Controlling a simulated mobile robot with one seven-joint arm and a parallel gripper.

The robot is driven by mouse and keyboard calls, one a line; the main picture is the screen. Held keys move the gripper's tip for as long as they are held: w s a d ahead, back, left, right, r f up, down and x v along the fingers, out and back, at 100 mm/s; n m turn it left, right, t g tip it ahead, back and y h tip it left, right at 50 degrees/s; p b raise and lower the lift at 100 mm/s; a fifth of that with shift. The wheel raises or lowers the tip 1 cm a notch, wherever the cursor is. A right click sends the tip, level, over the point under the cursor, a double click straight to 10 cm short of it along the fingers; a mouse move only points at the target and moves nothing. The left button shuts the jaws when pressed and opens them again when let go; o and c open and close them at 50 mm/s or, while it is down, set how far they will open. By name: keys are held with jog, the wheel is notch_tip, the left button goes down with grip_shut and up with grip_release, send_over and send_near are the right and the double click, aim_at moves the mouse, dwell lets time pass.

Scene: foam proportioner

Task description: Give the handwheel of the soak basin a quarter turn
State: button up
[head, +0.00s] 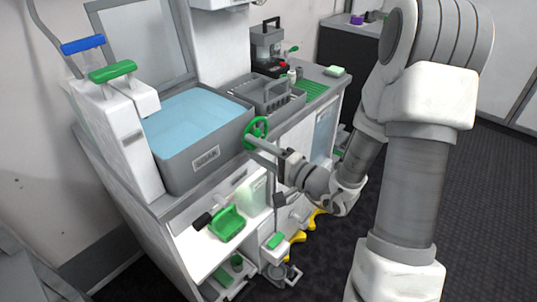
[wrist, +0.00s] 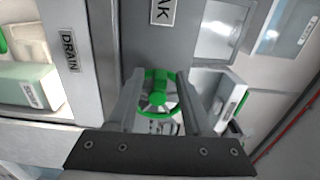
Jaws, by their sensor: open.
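The soak basin (head: 203,165) is a grey tank of blue water with a SOAK label on its front, on the counter in the head view. Its green handwheel (head: 256,132) stands on the basin's right-hand side. In the wrist view the handwheel (wrist: 158,98) lies between the two fingers, its hub near the middle of the gap. My gripper (wrist: 157,90) is open, with a finger on each side of the wheel. In the head view my gripper (head: 262,146) reaches the wheel from the right. I cannot tell whether the fingers touch the rim.
A green-handled lever (head: 112,71) and a blue-handled lever (head: 83,44) stand left of the basin. A grey caddy (head: 268,95) and a coffee-machine-like device (head: 268,45) are behind the wheel. A green scoop (head: 227,223) lies on the lower shelf. Dark floor is clear at right.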

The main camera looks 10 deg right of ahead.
jog(key=p+v, duration=0.6)
jog(key=v, duration=1.1)
jog(key=shift+p, duration=0.35)
jog(key=shift+s+r, duration=0.1)
